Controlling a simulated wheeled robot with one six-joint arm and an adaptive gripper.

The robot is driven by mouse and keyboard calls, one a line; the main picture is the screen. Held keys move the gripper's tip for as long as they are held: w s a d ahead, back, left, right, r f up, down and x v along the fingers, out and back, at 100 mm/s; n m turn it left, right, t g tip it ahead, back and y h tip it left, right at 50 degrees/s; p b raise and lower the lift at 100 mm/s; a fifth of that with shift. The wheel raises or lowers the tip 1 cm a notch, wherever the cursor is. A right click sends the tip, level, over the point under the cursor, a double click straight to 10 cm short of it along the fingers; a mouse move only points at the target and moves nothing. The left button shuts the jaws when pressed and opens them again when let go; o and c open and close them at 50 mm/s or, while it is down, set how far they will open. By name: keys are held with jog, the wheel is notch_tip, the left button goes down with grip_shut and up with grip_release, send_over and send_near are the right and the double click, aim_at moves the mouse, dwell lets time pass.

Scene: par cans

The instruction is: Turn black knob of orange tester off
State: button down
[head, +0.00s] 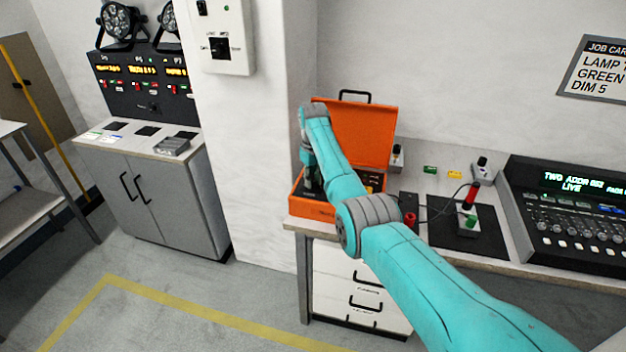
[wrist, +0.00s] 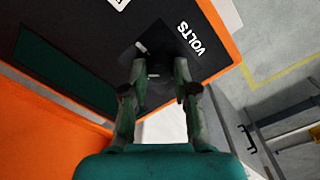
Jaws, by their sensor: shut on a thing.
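The orange tester (head: 313,209) is an open case on the bench, its lid (head: 376,122) raised at the back. In the wrist view its black panel (wrist: 75,40) fills the upper left, with an orange rim. The black knob (wrist: 157,66) sits on a dark plate beside the word VOLTS. My gripper (wrist: 160,72) reaches down to the panel, with one finger on each side of the knob, shut on it. A short pale mark shows by the knob; its meaning is too small to tell. In the head view my arm hides the knob and most of the gripper (head: 312,184).
A wall pillar stands close on the left. A grey cabinet (head: 150,190) stands farther left. The floor in front is clear.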

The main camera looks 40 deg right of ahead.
aim_at(313, 182)
jog(key=n, duration=1.2)
jog(key=shift+n, duration=0.4)
jog(key=n, duration=1.3)
jog(key=c, duration=0.9)
grip_release()
notch_tip(313, 182, up, 12)
